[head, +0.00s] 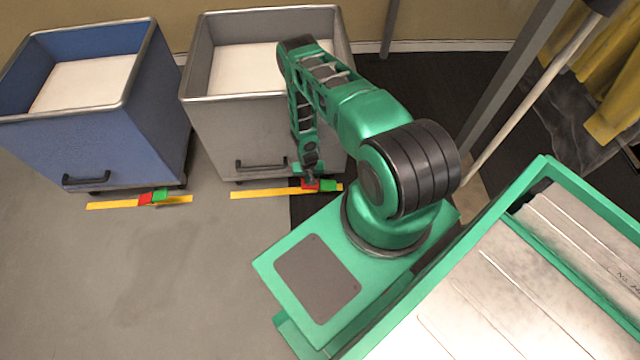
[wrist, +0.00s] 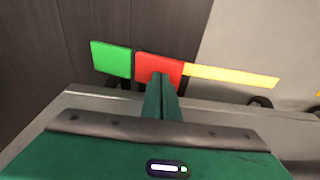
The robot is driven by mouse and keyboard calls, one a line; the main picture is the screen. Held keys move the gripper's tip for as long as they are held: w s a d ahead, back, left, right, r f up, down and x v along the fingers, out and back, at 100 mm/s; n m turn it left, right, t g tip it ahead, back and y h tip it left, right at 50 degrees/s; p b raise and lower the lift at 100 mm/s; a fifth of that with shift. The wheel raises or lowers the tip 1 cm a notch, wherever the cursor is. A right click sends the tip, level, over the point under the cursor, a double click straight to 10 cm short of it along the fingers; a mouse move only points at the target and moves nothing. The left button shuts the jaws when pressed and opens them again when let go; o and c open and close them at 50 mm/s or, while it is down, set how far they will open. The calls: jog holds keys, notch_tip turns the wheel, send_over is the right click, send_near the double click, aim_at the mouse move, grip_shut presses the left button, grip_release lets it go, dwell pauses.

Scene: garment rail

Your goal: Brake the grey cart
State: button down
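The grey cart (head: 220,130) stands at the back with a pale load inside and a black handle (head: 262,165) on its front. At its foot is a yellow strip (head: 260,193) with a red pad (head: 311,187) and a green pad (head: 329,186). My gripper (head: 311,176) is low in front of the cart, at the red pad. In the wrist view my gripper (wrist: 161,80) has its fingers together, with nothing seen between them. The fingertips overlap the red pad (wrist: 147,66), beside the green pad (wrist: 110,59). I cannot tell whether they touch it.
A blue cart (head: 150,110) stands to the left, with its own yellow strip and red (head: 146,199) and green (head: 160,196) pads. A grey post (head: 515,75) and yellow garments (head: 580,55) are at the right. The floor (head: 120,280) at front left is clear.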

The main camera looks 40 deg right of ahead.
jog(key=shift+s+f, duration=0.1)
jog(key=shift+f, duration=0.75)
dwell(0.4)
jog(key=shift+r, duration=3.55)
